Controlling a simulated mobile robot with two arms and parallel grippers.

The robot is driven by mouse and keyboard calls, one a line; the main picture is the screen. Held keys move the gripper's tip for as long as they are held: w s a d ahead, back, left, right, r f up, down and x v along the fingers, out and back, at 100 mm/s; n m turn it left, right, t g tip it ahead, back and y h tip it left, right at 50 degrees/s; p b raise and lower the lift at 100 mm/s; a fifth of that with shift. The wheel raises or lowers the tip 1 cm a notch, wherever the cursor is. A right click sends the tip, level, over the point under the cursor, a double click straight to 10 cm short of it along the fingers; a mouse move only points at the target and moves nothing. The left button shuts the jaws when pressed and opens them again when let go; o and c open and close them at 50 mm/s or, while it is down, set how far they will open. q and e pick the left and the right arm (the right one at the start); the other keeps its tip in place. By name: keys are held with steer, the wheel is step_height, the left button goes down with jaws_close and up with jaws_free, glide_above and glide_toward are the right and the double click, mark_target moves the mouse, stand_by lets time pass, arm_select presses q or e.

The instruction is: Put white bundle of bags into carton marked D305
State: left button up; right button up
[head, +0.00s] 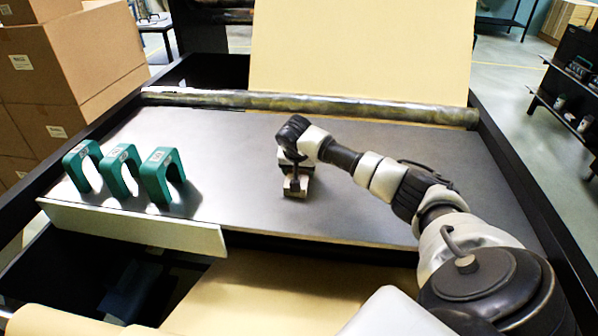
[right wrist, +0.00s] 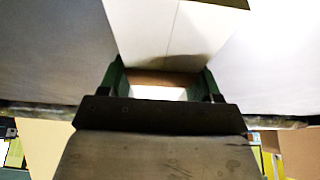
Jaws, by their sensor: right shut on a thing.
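My right gripper (head: 292,160) reaches down over the middle of the dark tabletop. It is shut on a small pale block with a darker band (head: 295,188), which looks like the white bundle of bags; the hand hides part of it. In the right wrist view the green fingers of my right gripper (right wrist: 162,85) stand either side of a white and brown piece (right wrist: 160,92). Brown cartons (head: 80,60) are stacked at the left with small labels. I cannot read their marks, so I cannot tell whether one is D305. My left gripper is not in view.
Three teal arches (head: 122,170) with small labels stand on the left of the tabletop (head: 230,140). A roller (head: 310,106) crosses its back edge, with a kraft sheet (head: 360,45) rising behind. A pale strip (head: 130,228) lines the front left. Shelves (head: 570,90) stand far right.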

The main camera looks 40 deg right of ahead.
steer(key=shift+r, duration=0.45)
step_height(320, 180, up, 3)
steer(key=shift+f+b, duration=0.15)
steer(key=shift+b, duration=0.45)
steer(key=s+d+r+b, duration=0.35)
steer(key=s+r, duration=0.35)
steer(key=s, duration=0.4)
steer(key=a+f+n, duration=0.1)
steer(key=a, duration=0.4)
steer(key=a+f+n+y, duration=0.1)
steer(key=a+f+n, duration=0.1)
steer(key=a, duration=0.4)
steer(key=a+f+n+t, duration=0.1)
steer(key=a+f, duration=0.1)
steer(key=a, duration=0.3)
steer(key=shift+w+a+n+p, duration=0.25)
steer(key=shift+n+p, duration=0.05)
steer(key=shift+p, duration=0.05)
steer(key=s+a+n+y, duration=0.1)
steer(key=s+a+n, duration=0.1)
steer(key=a, duration=0.6)
steer(key=s+a+n+y, duration=0.1)
steer(key=s+a+n, duration=0.2)
steer(key=a, duration=0.5)
steer(key=shift+a+f+n+t, duration=0.15)
steer(key=shift+a+n+t, duration=0.15)
steer(key=shift+a+t, duration=0.1)
steer(key=shift+s, duration=0.1)
